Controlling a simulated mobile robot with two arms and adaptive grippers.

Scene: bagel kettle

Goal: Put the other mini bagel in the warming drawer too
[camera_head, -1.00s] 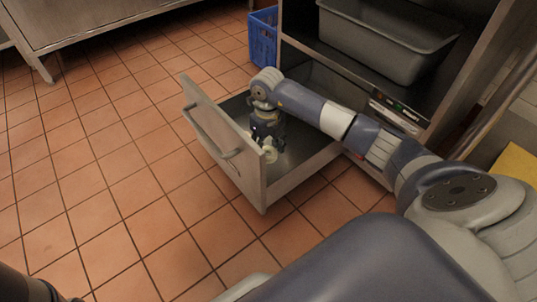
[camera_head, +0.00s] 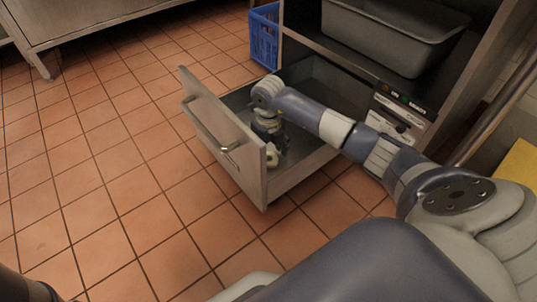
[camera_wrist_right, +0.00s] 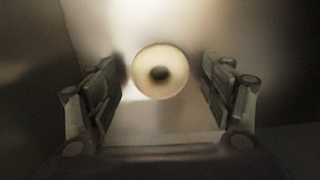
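The warming drawer (camera_head: 205,112) is pulled out, with its front panel and handle facing left. My right gripper (camera_head: 274,146) reaches down inside it, near the front panel. A pale, ring-shaped mini bagel (camera_head: 272,159) shows at the fingertips, partly hidden by the drawer front. In the right wrist view the mini bagel (camera_wrist_right: 160,72) lies between the two spread fingers of my right gripper (camera_wrist_right: 160,90), with a clear gap on each side. I see no second bagel. My left gripper is out of view.
A blue crate (camera_head: 265,35) stands behind the drawer. The tiled floor (camera_head: 110,170) on the left is clear.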

